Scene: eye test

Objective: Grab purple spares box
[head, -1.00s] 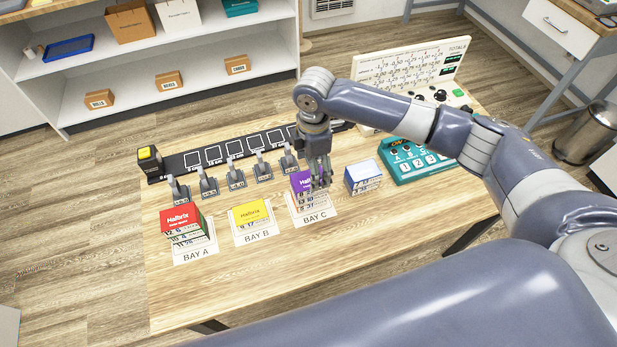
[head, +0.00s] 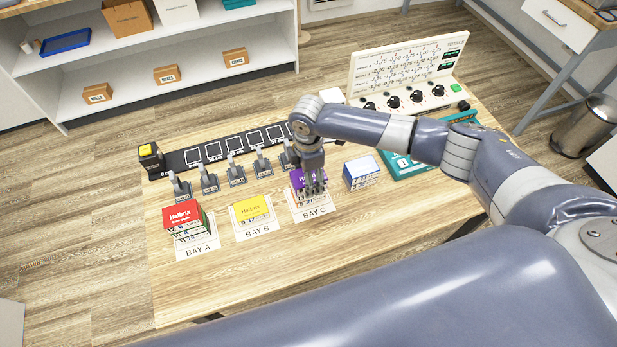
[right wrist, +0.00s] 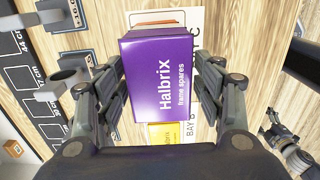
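My right gripper (head: 315,188) points down over the box. In the right wrist view, its fingers stand on either side of the box, with a narrow gap showing at the right side; it looks open around the box.
A yellow box (head: 251,208) stands in BAY B and a red box (head: 183,216) in BAY A. A blue-and-white box (head: 361,172) is just right of the purple one. Grey clips (head: 236,175) line a black strip (head: 190,160) behind. The table's front is clear.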

